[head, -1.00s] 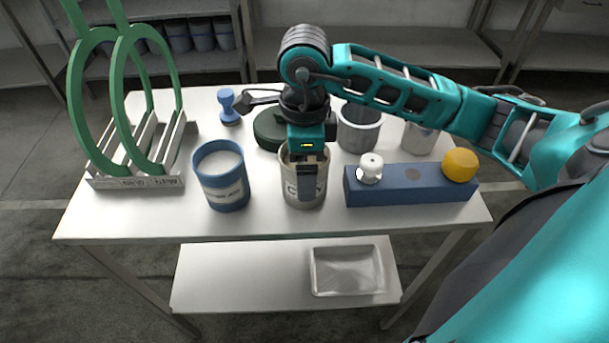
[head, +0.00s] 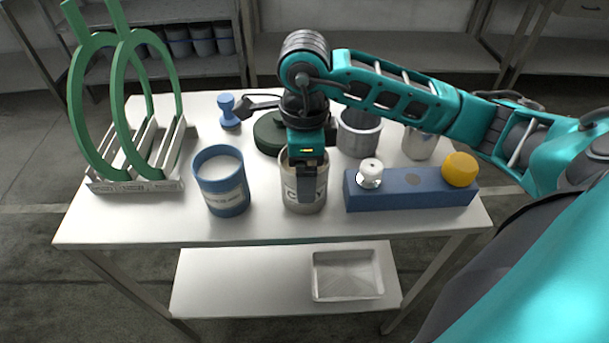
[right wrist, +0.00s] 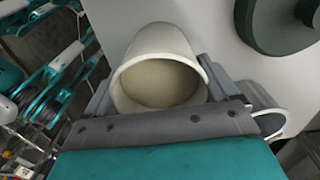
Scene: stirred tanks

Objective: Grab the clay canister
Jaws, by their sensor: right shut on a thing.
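The clay canister (head: 292,200) is a beige open-topped cup with a dark label, standing near the front middle of the table. My right gripper (head: 306,184) reaches down over it from above and is shut on its wall, with one finger across the front, hiding part of the label. In the right wrist view the canister (right wrist: 158,82) sits between the two fingers, its round mouth facing the camera and pale beige inside. I cannot tell any gap between its base and the table. My left gripper is not in view.
A blue canister (head: 222,192) stands close to the left. A dark green round thing (head: 268,134) and a grey pot (head: 359,132) are behind. A green-ringed rack (head: 135,186) stands at left.

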